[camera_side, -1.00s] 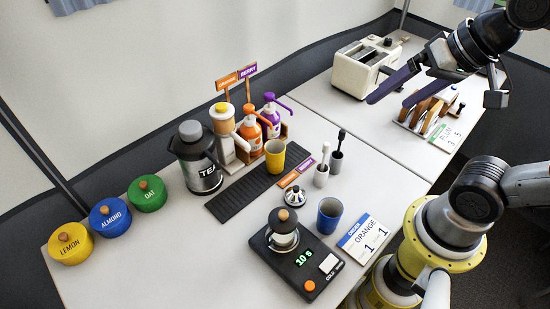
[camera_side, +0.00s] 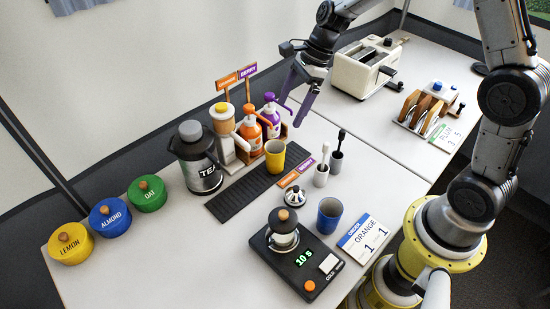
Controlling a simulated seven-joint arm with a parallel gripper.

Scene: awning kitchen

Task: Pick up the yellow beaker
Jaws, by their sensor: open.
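The yellow beaker (camera_side: 275,158) stands upright on the right part of the dark ribbed mat (camera_side: 238,199), in front of the orange and purple pump bottles. My gripper (camera_side: 291,113) is up and to the right of the beaker, apart from it, with its purple fingers pointing down. The fingers are spread and nothing shows between them. In the picture they pass close to the purple pump bottle (camera_side: 269,115); the gap in depth is hard to judge.
An orange pump bottle (camera_side: 250,134), a tea pot (camera_side: 196,158) and two sign posts stand behind the mat. Black and white tools (camera_side: 321,176) stand right of the beaker. A blue cup (camera_side: 329,216) and a scale (camera_side: 297,262) are in front. A toaster (camera_side: 361,72) stands at the back right.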

